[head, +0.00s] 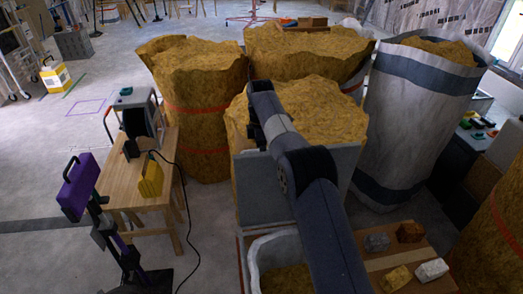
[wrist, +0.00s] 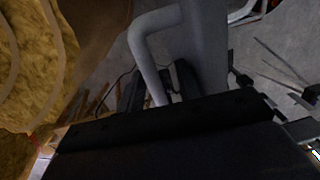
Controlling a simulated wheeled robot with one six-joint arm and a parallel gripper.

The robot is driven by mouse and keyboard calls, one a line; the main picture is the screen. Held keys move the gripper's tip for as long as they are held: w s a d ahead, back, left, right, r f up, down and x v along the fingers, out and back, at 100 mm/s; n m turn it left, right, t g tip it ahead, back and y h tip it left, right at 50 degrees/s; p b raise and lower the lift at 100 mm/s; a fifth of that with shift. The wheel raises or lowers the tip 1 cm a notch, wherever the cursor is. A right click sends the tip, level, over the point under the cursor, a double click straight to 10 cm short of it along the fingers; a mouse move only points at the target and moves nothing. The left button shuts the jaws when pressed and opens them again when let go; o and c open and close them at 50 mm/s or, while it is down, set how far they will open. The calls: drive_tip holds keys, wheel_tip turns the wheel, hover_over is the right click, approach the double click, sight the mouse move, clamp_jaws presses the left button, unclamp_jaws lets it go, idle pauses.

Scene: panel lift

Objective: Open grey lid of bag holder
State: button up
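A grey panel (head: 262,190), which looks like the bag holder's lid, stands upright below a heap of yellow-brown fill in the head view. In the wrist view a grey surface (wrist: 207,45) carries a bent grey bar handle (wrist: 146,55). My gripper (wrist: 158,88) shows there as two dark fingers, apart, with the lower end of the handle appearing between them. I see no clear contact. In the head view my arm crosses in front of the panel and hides part of it. The fingertips are not clear there.
Tall filled bags (head: 200,110) stand behind, and a white-and-grey bag (head: 415,120) stands right. A wooden table (head: 150,190) with a machine is at left. A grey bin (head: 262,250) and a board with several blocks (head: 376,242) are in front.

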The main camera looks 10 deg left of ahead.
drive_tip(key=shift+s+r, duration=0.15)
drive_tip(key=shift+r, duration=0.1)
idle(0.3)
